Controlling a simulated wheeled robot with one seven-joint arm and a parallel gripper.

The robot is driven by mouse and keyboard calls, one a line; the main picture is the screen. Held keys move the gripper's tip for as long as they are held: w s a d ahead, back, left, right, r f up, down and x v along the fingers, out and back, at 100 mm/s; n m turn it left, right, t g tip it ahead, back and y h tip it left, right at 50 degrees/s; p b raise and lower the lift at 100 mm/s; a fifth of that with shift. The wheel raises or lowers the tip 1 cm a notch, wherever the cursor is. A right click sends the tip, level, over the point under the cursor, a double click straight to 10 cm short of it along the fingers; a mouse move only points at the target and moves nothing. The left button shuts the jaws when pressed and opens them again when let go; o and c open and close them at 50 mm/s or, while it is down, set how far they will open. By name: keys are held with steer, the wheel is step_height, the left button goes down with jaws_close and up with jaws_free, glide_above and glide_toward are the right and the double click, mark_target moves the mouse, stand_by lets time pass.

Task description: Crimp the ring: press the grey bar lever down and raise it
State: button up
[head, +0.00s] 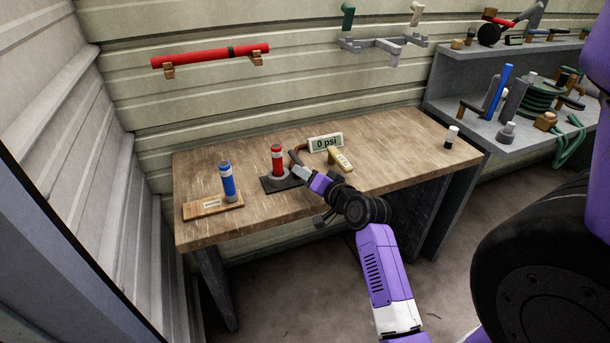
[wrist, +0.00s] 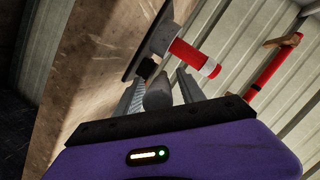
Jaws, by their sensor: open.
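The red cylinder with white bands (head: 277,160) stands upright on a dark base plate (head: 270,186) on the bench; it also shows in the wrist view (wrist: 190,56). A grey rounded bar (wrist: 158,94), apparently the lever, lies between the fingers of my gripper (wrist: 161,88) in the wrist view. The fingers are open, one on each side of the bar; I cannot tell whether either touches it. In the head view my gripper (head: 300,171) is just right of the red cylinder and hides most of the bar. The ring cannot be made out.
On the wooden bench (head: 400,140), a blue cylinder (head: 228,183) stands on a board at left. A "0 psi" display (head: 326,142) and yellowish block (head: 340,159) are close behind my wrist. A small white-topped black item (head: 451,137) stands at right. The bench's right side is mostly clear.

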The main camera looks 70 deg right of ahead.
steer(key=shift+w+d+f, duration=0.15)
steer(key=shift+w+d, duration=0.25)
steer(key=shift+w, duration=0.05)
jaws_close()
